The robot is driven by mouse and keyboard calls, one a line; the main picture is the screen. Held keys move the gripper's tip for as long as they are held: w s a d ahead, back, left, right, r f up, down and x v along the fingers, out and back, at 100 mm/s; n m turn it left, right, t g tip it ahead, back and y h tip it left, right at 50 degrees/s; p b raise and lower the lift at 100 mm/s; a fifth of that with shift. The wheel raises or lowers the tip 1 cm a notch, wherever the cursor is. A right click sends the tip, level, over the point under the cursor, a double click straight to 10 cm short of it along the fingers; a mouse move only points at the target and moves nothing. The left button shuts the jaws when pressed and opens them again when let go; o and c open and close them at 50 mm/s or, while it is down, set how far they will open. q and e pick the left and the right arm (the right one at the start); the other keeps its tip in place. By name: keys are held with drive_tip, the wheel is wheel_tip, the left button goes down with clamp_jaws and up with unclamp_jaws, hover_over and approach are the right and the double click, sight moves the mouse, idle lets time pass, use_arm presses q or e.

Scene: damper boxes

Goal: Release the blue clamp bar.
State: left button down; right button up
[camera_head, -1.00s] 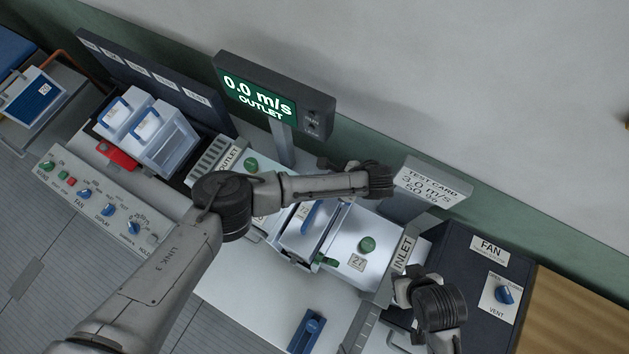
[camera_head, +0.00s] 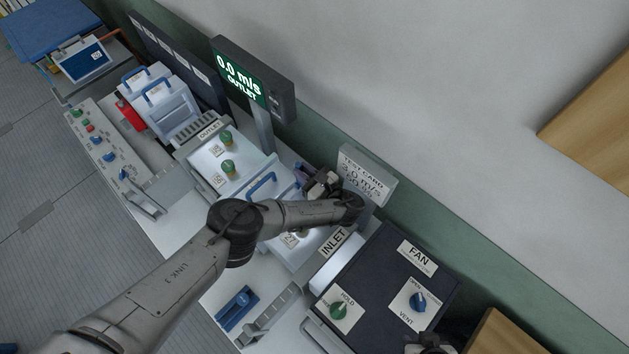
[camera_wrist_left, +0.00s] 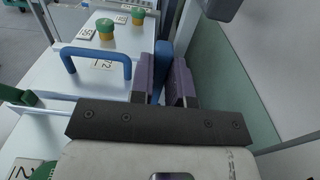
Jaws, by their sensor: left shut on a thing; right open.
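The blue clamp bar (camera_wrist_left: 161,62) stands upright between the purple fingers of my left gripper (camera_wrist_left: 164,82) in the left wrist view. The fingers are shut on it, at the back edge of the white box. In the head view, my left gripper (camera_head: 304,174) is at the back of the duct, by the test card, and its own wrist largely hides the bar. My right gripper (camera_head: 430,346) is partly in view at the bottom edge of the head view, beside the fan unit, apart from the clamp bar.
A blue handle (camera_wrist_left: 97,58) rises from the white box left of my left gripper. Green knobs (camera_head: 228,167) stand on the outlet section. The test card (camera_head: 364,178) and display (camera_head: 253,78) stand behind. The fan unit (camera_head: 385,275) is at the right. A blue part (camera_head: 237,309) lies in front.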

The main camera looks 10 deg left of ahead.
drive_tip(key=shift+d+f+b, duration=0.15)
drive_tip(key=shift+f+b, duration=0.2)
drive_tip(key=shift+f, duration=0.15)
use_arm(q)
drive_tip(key=shift+s+d+f+t+y+b, duration=0.2)
drive_tip(key=shift+s+d+f+t+y, duration=0.1)
drive_tip(key=shift+d+t+y, duration=0.25)
drive_tip(key=shift+s+d+f+t+y+b, duration=0.15)
drive_tip(key=shift+s+d+t+y, duration=0.15)
drive_tip(key=shift+y, duration=0.45)
use_arm(e)
drive_tip(key=shift+s+f, duration=0.1)
drive_tip(key=shift+f, duration=0.25)
drive_tip(key=shift+d, duration=0.15)
use_arm(q)
drive_tip(key=c, duration=1.1)
unclamp_jaws()
drive_tip(key=shift+d, duration=0.1)
